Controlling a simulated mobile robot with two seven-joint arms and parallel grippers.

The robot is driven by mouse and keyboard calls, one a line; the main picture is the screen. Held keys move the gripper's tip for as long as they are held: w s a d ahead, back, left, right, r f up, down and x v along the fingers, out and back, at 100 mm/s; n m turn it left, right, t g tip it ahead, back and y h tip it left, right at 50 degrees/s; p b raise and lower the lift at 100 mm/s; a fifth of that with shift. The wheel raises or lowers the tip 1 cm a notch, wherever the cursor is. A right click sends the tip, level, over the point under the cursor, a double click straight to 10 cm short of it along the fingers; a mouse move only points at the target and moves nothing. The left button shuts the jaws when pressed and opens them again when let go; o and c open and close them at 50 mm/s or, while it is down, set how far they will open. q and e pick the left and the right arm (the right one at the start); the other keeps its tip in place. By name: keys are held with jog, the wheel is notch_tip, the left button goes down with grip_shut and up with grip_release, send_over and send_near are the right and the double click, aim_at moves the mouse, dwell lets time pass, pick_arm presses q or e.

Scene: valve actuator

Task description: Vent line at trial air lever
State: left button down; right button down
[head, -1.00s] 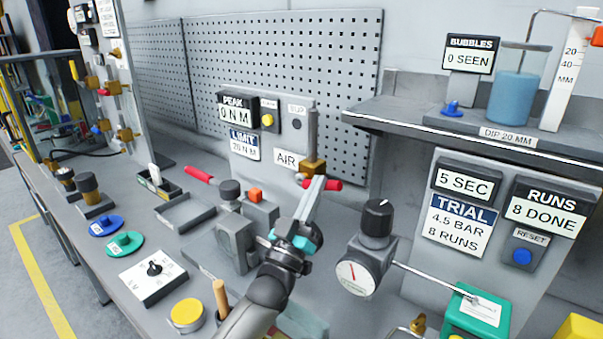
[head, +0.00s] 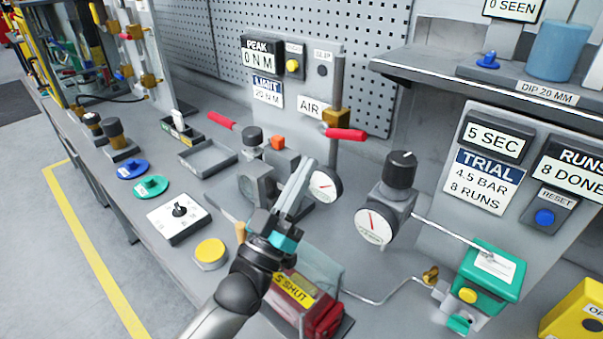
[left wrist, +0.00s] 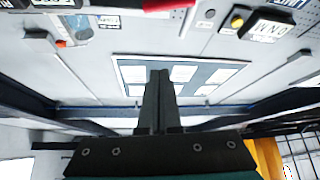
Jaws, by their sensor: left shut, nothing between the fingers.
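The air lever (head: 346,134) is a red handle on a brass valve (head: 336,116), beside the AIR label (head: 311,108). The handle points right, roughly level. My left gripper (head: 306,170) is shut and empty, below and left of the lever in the head view, with a gap between them. In the left wrist view the shut fingers (left wrist: 158,80) point up the picture, and a red handle (left wrist: 160,4) shows at the top edge beyond the tips. A round gauge (head: 322,186) stands just right of the fingers. My right gripper is not in view.
A regulator with a black knob (head: 401,168) and dial stands to the right, piped to a green box (head: 492,275). A red box labelled SHUT (head: 302,300) lies beneath my left forearm. Another red handle (head: 221,120) is to the left. The shelf (head: 440,82) overhangs at right.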

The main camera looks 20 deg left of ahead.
pick_arm(q)
notch_tip(320, 180, up, 5)
jog(key=g+p, duration=0.2)
jog(key=p, duration=0.6)
send_over(340, 135)
jog(key=shift+r, duration=0.2)
jog(key=shift+s+d+f, duration=0.1)
jog(key=shift+s+f, duration=0.1)
jog(key=shift+f, duration=0.45)
jog(key=shift+s+d+f, duration=0.15)
jog(key=shift+f, duration=0.5)
jog(key=shift+s+d+f, duration=0.1)
jog(key=shift+s+f, duration=0.1)
jog(key=shift+f, duration=0.45)
